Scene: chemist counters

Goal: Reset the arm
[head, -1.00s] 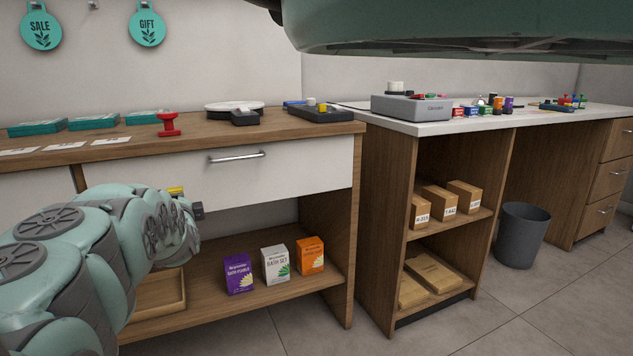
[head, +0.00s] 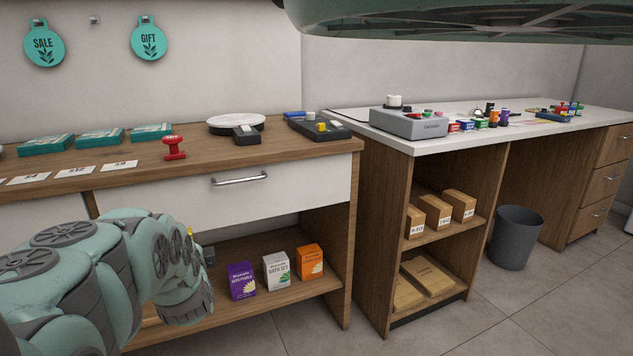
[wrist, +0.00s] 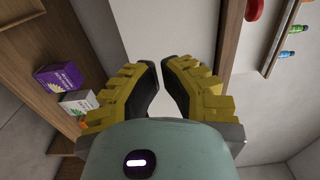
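My gripper (wrist: 162,84) shows in the wrist view with two yellow and black fingers. Their tips are apart with a narrow gap, and nothing is seen between them. In the head view my green arm fills the lower left, in front of the wooden counter (head: 225,202). The gripper is mostly hidden there behind my wrist, near the drawer front and above the lower shelf.
Purple (head: 241,281), white (head: 276,271) and orange (head: 309,262) boxes stand on the lower shelf. The drawer handle (head: 240,179) sticks out. A red stamp (head: 174,148) stands on the counter. A grey bin (head: 515,238) is at right; the floor in front is clear.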

